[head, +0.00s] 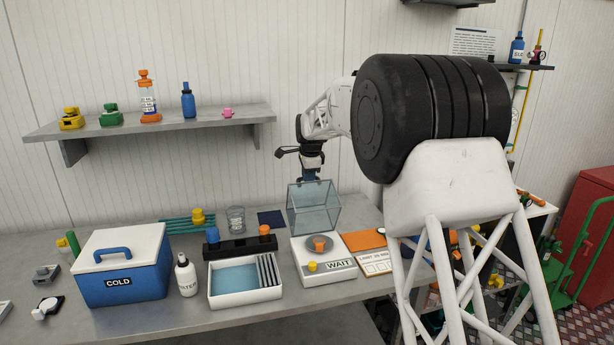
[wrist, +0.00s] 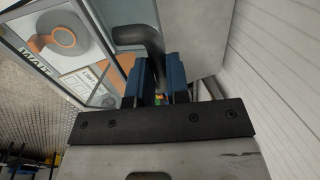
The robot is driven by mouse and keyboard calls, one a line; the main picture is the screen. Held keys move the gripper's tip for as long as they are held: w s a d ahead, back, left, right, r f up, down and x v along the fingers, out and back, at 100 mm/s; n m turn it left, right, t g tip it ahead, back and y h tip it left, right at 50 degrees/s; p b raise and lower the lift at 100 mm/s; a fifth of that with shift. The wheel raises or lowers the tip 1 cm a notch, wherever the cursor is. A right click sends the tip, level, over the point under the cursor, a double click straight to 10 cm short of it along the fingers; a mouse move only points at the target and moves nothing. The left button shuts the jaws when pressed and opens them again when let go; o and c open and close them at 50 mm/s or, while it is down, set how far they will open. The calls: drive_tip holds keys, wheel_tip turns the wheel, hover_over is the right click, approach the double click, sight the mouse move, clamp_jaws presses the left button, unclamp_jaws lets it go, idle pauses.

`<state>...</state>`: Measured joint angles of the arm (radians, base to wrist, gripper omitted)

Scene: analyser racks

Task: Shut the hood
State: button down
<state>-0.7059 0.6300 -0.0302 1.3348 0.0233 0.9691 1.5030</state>
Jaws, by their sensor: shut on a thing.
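The hood (head: 313,210) is a clear, grey-edged glass box at the back of the white device marked WAIT (head: 336,272). It stands raised, with the device's round plate (head: 319,246) and an orange piece on it uncovered in front. My gripper (head: 311,178) is at the hood's top edge. In the wrist view, its blue fingers (wrist: 163,85) are shut on a dark bent handle (wrist: 142,35) beside the hood's glass (wrist: 62,40). The grip itself is partly hidden by the fingers.
A glass beaker (head: 236,219), a black holder (head: 240,247) and a white tray (head: 246,301) stand left of the device. An orange board (head: 362,240) lies to its right. The wall shelf (head: 150,127) is at the back left. The wall is close behind the hood.

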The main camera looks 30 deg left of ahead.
sight(311, 183)
drive_tip(key=shift+t+y, duration=0.9)
drive_tip(key=shift+s+d+r, duration=0.25)
drive_tip(key=shift+s+d, duration=0.3)
drive_tip(key=shift+s, duration=0.05)
drive_tip(key=shift+s+d+r, duration=0.2)
drive_tip(key=shift+s+d, duration=0.35)
drive_tip(key=shift+d, duration=0.05)
drive_tip(key=shift+s+d+r, duration=0.25)
drive_tip(key=shift+s+d, duration=0.3)
drive_tip(key=shift+s, duration=0.05)
drive_tip(key=shift+s+d+t+y, duration=0.55)
drive_tip(key=shift+s+d, duration=0.5)
drive_tip(key=shift+s+d+t+y, duration=0.55)
drive_tip(key=shift+s+d, duration=0.45)
drive_tip(key=shift+s+d+f, duration=0.3)
drive_tip(key=shift+s+d, duration=0.4)
drive_tip(key=s+d+f, duration=0.4)
drive_tip(key=s+d, duration=0.2)
drive_tip(key=shift+f, duration=0.25)
drive_tip(key=c, duration=1.4)
unclamp_jaws()
drive_tip(key=shift+r, duration=0.15)
drive_tip(key=shift+v, duration=3.8)
